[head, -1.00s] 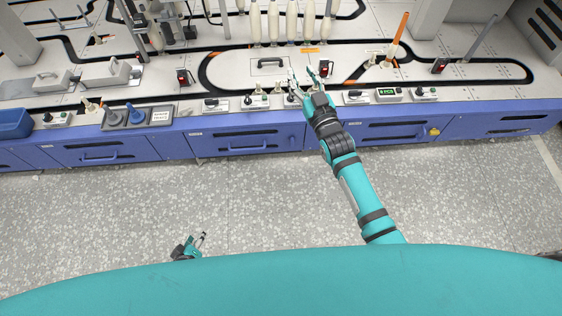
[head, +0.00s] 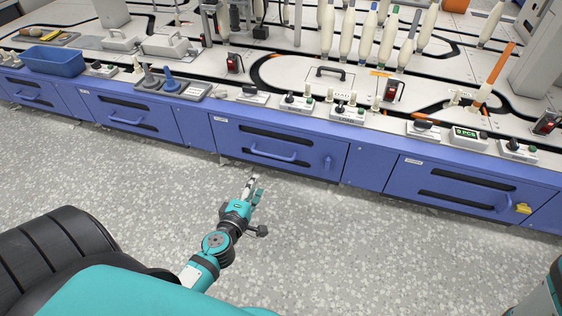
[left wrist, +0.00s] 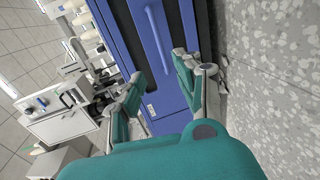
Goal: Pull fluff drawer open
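A blue drawer front (head: 225,132) with a blue bar handle (head: 273,154) sits in the middle of the bench and looks closed. Labels on the fronts are too small to read, so I cannot tell which is the fluff drawer. My left gripper (head: 253,188) is open and empty, in front of and below this handle, apart from it. In the left wrist view, a blue front (left wrist: 128,30) with its handle (left wrist: 158,40) lies ahead of the open left gripper (left wrist: 160,70). My right gripper is not in view.
Similar blue fronts flank it, one at left (head: 95,105) and one at right (head: 405,170) with a yellow padlock (head: 522,208). The worktop above carries switch boxes (head: 347,114), bobbins (head: 367,35) and a blue bin (head: 52,60). The speckled floor in front is clear.

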